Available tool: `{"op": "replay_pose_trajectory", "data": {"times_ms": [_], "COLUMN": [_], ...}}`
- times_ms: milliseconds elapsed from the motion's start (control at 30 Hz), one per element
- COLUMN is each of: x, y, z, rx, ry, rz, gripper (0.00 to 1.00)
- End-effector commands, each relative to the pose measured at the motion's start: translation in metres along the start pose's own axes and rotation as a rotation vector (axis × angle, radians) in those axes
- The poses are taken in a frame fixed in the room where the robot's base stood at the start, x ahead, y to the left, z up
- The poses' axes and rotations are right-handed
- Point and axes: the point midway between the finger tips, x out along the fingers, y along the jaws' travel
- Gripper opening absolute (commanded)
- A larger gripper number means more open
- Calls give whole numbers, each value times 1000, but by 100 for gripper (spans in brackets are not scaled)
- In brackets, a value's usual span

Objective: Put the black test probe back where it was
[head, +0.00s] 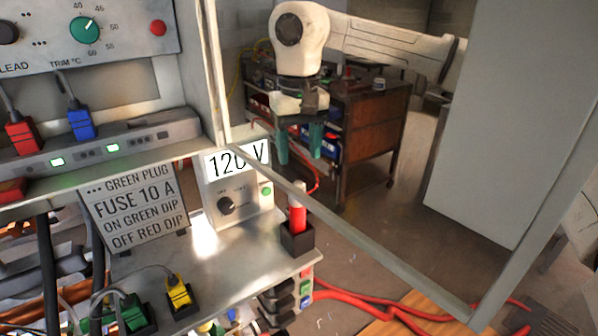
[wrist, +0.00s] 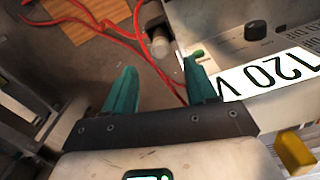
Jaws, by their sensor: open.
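I cannot pick out a black test probe in either view. A red probe (head: 298,208) stands upright in a small black holder (head: 297,238) at the right end of the shelf, beside the 120 V meter (head: 236,197). My gripper (head: 299,145) has teal fingers, open and pointing down, above and beyond the meter in the head view. In the wrist view my gripper (wrist: 159,72) shows nothing between its fingers. The meter's 120 V label (wrist: 278,75) lies to their right there. A pale grey round end (wrist: 159,45) shows just beyond the fingers; I cannot tell what it is.
A metal frame bar (head: 375,240) crosses in front of the shelf (head: 230,258). A yellow plug (head: 179,294) and a green plug (head: 131,312) stand on the shelf. Red cables (head: 360,300) lie below at right. A brown cabinet (head: 360,130) stands behind.

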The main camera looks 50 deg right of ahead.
Motion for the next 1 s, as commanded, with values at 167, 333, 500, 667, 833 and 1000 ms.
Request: {"op": "replay_pose_trajectory", "data": {"times_ms": [167,333,500,667,833,1000], "x": [-20,-26,-26,-26,-25,-25], "y": [0,0,0,0,0,0], "z": [-1,0,0,0,0,0], "rx": [1,0,0,0,0,0], "ry": [1,0,0,0,0,0], "rz": [1,0,-1,0,0,0], "gripper": [57,57,57,57,57,57]}}
